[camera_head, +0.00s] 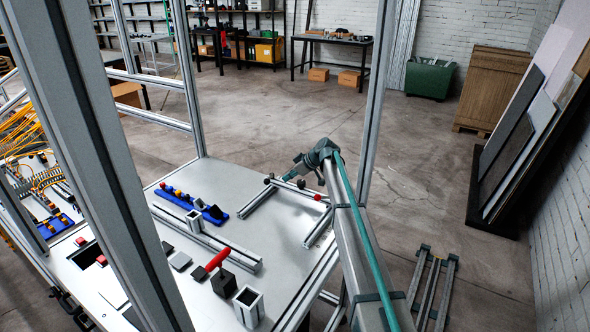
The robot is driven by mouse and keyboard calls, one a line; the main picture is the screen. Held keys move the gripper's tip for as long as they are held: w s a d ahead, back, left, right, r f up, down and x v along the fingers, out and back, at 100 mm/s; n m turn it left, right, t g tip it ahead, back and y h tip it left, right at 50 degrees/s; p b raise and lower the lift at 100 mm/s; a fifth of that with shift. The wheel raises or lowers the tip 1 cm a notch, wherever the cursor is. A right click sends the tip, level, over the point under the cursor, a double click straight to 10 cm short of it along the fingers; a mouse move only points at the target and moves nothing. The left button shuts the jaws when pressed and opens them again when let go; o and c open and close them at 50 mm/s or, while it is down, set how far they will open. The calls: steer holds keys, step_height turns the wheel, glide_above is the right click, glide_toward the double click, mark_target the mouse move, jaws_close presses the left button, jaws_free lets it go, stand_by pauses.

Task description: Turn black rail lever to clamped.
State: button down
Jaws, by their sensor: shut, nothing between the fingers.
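A U-shaped set of aluminium rails (258,202) lies on the grey table at its far right. Small levers with round knobs sit along it: a black knob (267,181) at the left corner, another dark knob (301,184) further right, and a red knob (318,197) at the right. I cannot tell which dark knob is the black rail lever, nor its exact setting. My gripper (287,177) is shut and empty, between and just above the two dark knobs. Whether it touches either one is too small to tell.
The table (275,235) has bare room inside the rails. A blue holder (190,201) with coloured pieces, a long rail (215,240), a red-handled black block (222,280) and an open square tube (248,305) stand to the left. Upright frame posts (375,95) rise around the table.

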mark_target(269, 179)
steer(key=w+a+f+p, duration=0.2)
steer(key=a+f, duration=0.1)
steer(key=a, duration=0.2)
steer(key=shift+a+p, duration=0.3)
steer(key=shift+p, duration=0.1)
steer(key=shift+d, duration=0.1)
steer(key=shift+f+b, duration=0.1)
steer(key=shift+b, duration=0.35)
